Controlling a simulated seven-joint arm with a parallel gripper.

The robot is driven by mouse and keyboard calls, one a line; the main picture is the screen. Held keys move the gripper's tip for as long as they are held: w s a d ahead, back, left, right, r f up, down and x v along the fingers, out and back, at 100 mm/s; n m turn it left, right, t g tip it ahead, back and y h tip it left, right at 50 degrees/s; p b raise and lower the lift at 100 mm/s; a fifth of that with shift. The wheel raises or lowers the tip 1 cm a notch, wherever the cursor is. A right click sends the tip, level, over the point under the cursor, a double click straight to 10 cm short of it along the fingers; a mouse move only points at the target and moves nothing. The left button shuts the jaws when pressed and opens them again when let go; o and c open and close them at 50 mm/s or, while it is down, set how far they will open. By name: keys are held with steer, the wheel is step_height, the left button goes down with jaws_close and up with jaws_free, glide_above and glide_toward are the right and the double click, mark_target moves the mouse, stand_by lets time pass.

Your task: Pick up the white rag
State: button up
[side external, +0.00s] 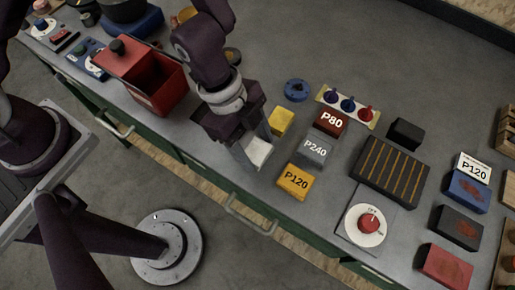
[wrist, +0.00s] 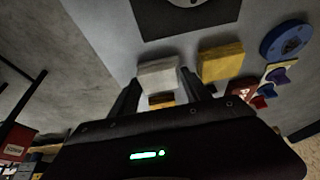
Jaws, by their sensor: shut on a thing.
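The white rag (side external: 259,151) is a small, pale, folded block at the front edge of the grey bench, partly hidden by my fingers in the side view. My gripper (side external: 254,146) points down over it, with a finger on either side. In the wrist view, the white rag (wrist: 158,74) sits between the two fingertips of my gripper (wrist: 160,82), which is shut on it. I cannot tell whether the rag is still touching the bench.
A yellow block (side external: 281,120) stands close to the right. Labelled blocks P80 (side external: 331,122), P240 (side external: 314,151) and P120 (side external: 295,181) lie further right. A red open bin (side external: 158,82) is at left. A blue disc (side external: 296,90) lies behind; the bench's rear middle is clear.

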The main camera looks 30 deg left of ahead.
mark_target(255, 148)
step_height(255, 148, up, 10)
steer(key=o, duration=0.6)
steer(key=c, duration=0.4)
steer(key=w+a+r+n+t, duration=0.2)
steer(key=w+a+r+n, duration=0.15)
steer(key=w+a, duration=0.75)
steer(key=w+a+r+n+t+y, duration=0.1)
steer(key=w+a+r+n, duration=0.15)
steer(key=a, duration=0.65)
steer(key=w+a+r+n, duration=0.1)
steer(key=w+a+n, duration=0.25)
steer(key=a, duration=0.65)
steer(key=shift+m, duration=0.25)
steer(key=shift+s+a+f+x, duration=0.1)
steer(key=shift+s+a+x, duration=0.05)
steer(key=shift+x, duration=0.8)
steer(key=shift+s+a+f+x, duration=0.1)
steer(key=shift+s+a+x, duration=0.05)
steer(key=shift+x, duration=0.75)
steer(key=shift+s+a+f+x, duration=0.1)
steer(key=shift+a+x, duration=0.05)
steer(key=shift+x, duration=0.8)
